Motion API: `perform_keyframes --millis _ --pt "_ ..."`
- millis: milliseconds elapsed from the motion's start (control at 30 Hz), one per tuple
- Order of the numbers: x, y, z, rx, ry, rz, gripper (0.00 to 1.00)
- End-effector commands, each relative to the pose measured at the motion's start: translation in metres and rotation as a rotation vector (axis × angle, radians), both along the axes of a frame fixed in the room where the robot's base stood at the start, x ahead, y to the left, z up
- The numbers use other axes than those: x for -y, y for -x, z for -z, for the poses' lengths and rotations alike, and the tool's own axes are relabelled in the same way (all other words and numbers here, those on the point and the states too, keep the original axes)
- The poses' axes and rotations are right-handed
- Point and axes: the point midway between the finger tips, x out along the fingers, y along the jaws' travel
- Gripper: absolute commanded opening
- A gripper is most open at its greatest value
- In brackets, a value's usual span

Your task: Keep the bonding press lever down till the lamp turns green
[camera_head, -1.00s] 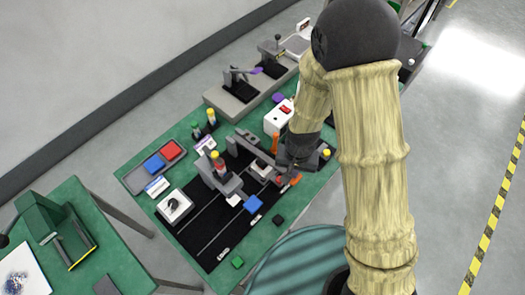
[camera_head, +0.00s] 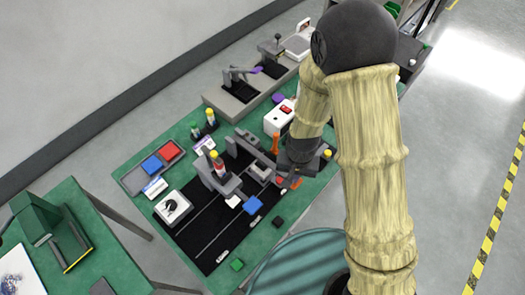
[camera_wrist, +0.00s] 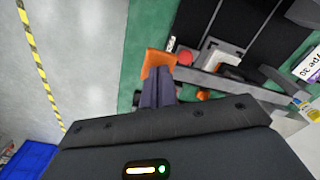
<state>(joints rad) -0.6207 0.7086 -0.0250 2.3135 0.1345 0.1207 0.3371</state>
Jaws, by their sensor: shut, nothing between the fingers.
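The bonding press appears to be the grey device (camera_head: 222,183) on the black mat in the head view. A long grey bar (camera_head: 253,146) stands behind it, and I cannot tell whether it belongs to the press. A red and yellow lamp stack (camera_head: 217,162) stands at the press; I see no clear green on it. My gripper (camera_head: 287,172) is low at the mat's right end. In the wrist view my gripper (camera_wrist: 158,72) is shut and empty, its tips at an orange handle piece (camera_wrist: 158,60) beside a grey bar (camera_wrist: 225,85). Whether they touch is unclear.
A tray with blue and red bins (camera_head: 128,181) and a white box with a black knob (camera_head: 172,207) stand left. A white box with a red button (camera_head: 279,119) stands behind my gripper. Other lever fixtures (camera_head: 238,98) stand at the back. Clear floor lies right.

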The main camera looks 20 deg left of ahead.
Motion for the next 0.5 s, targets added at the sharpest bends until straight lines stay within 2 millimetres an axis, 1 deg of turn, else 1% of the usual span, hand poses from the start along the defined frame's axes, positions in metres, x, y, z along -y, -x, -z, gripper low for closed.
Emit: perform_keyframes --millis 33,300,500 --pt "0.000 0.000 0.004 0.000 0.000 0.000 0.00" --pt "0.001 0.001 0.015 -0.001 0.000 0.000 0.00" --pt "0.001 0.001 0.018 -0.001 0.000 0.000 0.00"
